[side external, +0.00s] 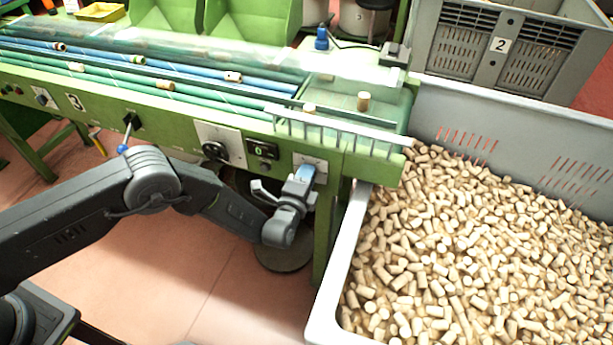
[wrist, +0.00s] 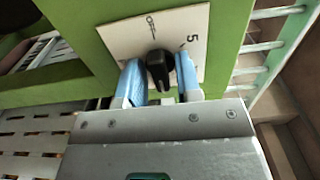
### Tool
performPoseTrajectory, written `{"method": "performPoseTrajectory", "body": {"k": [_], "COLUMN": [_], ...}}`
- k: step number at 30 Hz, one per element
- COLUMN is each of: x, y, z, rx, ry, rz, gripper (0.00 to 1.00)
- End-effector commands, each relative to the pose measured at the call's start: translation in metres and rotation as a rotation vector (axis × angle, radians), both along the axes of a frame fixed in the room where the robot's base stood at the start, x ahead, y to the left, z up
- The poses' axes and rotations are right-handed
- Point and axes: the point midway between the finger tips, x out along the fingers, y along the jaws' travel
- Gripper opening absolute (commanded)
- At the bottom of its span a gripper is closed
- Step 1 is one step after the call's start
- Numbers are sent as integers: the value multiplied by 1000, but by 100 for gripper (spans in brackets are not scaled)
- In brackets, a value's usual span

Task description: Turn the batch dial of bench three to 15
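Bench three is the green bench with a "3" label (side external: 75,101) on its front rail. A small black knob (wrist: 158,70) sits on a white dial plate (wrist: 116,34) marked "OFF" and "5"; other marks are hidden or too small. The plate also shows at the right end of the rail in the side view (side external: 322,165). My gripper (wrist: 160,78) has its blue fingers on either side of the knob, with slim gaps seeming to show. In the side view my gripper (side external: 301,176) covers most of this dial. The knob's setting cannot be read.
A larger black dial (side external: 215,151) on a white plate and a small black panel (side external: 262,149) lie left along the rail. A grey crate full of corks (side external: 336,290) stands close on the right. White rack bars (wrist: 275,12) are beside the plate.

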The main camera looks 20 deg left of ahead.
Motion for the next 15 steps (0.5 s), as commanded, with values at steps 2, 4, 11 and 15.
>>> {"method": "performPoseTrajectory", "body": {"k": [2, 4, 11, 15], "x": [-1, -1, -2, -15], "y": [1, 1, 0, 0], "z": [-2, -1, -1, -1], "rx": [2, 1, 0, 1], "ry": [3, 2, 2, 3], "rz": [1, 0, 0, -1], "gripper": [39, 40, 40, 40]}}
